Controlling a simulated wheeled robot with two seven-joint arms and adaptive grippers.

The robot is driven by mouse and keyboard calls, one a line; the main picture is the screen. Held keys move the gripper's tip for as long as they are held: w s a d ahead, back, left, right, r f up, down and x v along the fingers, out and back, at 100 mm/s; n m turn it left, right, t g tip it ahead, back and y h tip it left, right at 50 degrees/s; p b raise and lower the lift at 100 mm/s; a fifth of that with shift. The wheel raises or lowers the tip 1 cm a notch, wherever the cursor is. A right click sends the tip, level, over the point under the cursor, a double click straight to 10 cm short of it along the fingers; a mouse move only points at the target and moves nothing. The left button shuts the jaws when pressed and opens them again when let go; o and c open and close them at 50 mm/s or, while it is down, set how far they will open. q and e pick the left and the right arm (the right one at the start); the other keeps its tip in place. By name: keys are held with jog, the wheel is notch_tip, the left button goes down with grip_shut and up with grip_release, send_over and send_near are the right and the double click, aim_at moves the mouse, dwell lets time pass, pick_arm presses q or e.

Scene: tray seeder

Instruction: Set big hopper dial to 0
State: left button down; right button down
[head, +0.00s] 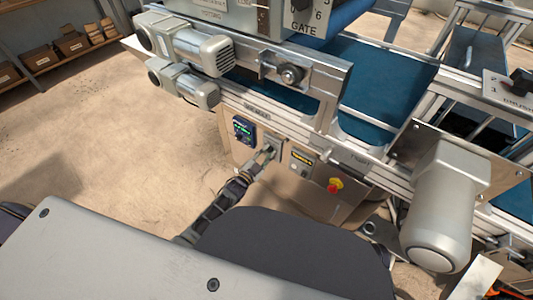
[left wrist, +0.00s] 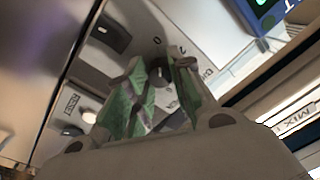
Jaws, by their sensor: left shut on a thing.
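My left gripper (head: 270,150) reaches the front control panel of the machine in the head view. In the left wrist view its green-padded fingers (left wrist: 160,88) are closed around a small dark dial knob (left wrist: 158,72). The knob sits on a light grey panel with printed scale marks beside it. The fingers partly hide the knob, and its pointer cannot be made out. The name on its plate is not legible. My right gripper is not seen.
A small display (head: 242,130) is left of the gripper. Grey motors (head: 195,50) and a white cylindrical motor (head: 440,220) jut from the machine. Open floor lies left.

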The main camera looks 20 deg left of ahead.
pick_arm(q)
jog(key=c, duration=1.2)
grip_release()
jog(key=shift+s, duration=0.1)
jog(key=v, duration=1.1)
jog(key=shift+s+a, duration=0.15)
jog(key=shift+s, duration=0.2)
jog(key=shift+f, duration=0.1)
